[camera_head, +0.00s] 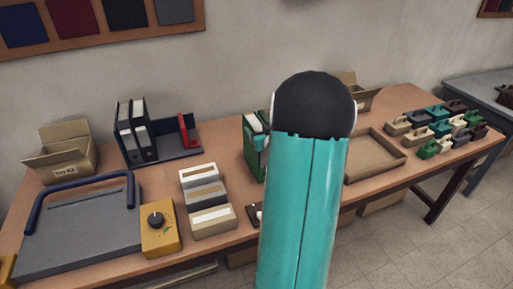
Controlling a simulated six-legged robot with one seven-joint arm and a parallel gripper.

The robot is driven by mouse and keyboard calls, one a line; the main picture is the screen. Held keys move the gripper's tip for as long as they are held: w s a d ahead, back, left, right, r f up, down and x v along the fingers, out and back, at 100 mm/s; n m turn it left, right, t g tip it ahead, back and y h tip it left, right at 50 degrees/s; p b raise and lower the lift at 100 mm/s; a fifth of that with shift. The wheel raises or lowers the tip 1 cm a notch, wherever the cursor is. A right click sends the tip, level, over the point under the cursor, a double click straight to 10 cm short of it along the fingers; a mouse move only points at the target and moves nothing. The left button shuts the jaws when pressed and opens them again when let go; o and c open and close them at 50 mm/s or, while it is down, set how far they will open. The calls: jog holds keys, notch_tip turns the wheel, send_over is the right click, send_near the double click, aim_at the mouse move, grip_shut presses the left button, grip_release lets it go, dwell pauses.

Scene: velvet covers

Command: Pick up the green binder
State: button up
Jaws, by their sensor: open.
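The green binder (250,151) stands upright on the wooden table, near the middle of the view, with pale pages showing at its top. Its right side is hidden behind my teal arm, which rises through the middle of the picture. A small teal part beside the binder seems to belong to my arm. My gripper is hidden behind the arm, so its distance from the binder and any contact cannot be told.
Dark binders (135,133) and a red one (187,131) stand in a holder at left. Label boxes (206,197), a yellow dial box (159,228) and a grey press (80,230) are nearer. A cardboard tray (398,158) and several small coloured blocks (438,129) lie right.

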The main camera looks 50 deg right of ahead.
jog(key=shift+w+d, duration=0.15)
grip_shut()
jog(key=shift+r, duration=0.2)
